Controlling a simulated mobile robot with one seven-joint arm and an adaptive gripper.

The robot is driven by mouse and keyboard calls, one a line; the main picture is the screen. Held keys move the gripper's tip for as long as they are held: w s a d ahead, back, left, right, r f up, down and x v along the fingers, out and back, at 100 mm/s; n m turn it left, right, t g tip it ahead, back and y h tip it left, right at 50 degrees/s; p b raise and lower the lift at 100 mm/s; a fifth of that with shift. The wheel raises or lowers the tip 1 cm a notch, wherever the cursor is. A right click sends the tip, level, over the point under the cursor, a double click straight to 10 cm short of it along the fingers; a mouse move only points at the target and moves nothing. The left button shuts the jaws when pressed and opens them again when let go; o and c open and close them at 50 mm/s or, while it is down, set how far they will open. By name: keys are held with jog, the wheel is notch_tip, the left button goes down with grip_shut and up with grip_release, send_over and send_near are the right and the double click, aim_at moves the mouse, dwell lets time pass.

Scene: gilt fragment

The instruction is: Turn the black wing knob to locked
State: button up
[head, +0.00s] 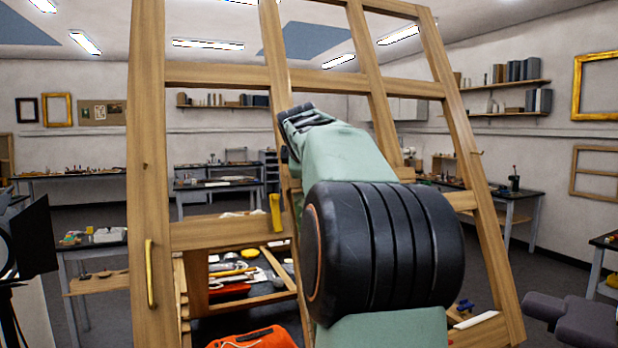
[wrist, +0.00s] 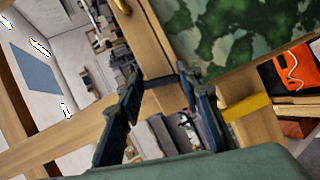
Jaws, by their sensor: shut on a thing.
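My gripper (wrist: 164,84) shows in the wrist view with its two dark fingers apart and a small dark piece between their tips. This piece appears to be the black wing knob (wrist: 161,80), set against the wooden frame (wrist: 150,50). The fingers hide most of it, so its angle and any locked mark cannot be read. The tall wooden frame (head: 150,190) stands right in front of me.
A yellow handle (head: 275,212) and a brass pull (head: 151,273) sit on the frame. A blue wing-shaped piece (head: 464,306) is low at right. An orange case (head: 252,338) lies below. Benches (head: 215,184) stand behind, and a dark lamp (head: 28,240) stands at left.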

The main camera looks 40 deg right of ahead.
jog(key=m+g+y, duration=0.1)
jog(key=m, duration=0.3)
jog(key=shift+d+r, duration=0.1)
jog(key=m+y, duration=0.2)
jog(key=m, duration=0.1)
jog(key=shift+g, duration=0.3)
jog(key=shift+m, duration=0.4)
jog(key=o, duration=1.2)
jog(key=shift+c, duration=0.2)
jog(key=v, duration=1.2)
jog(key=shift+d, duration=0.2)
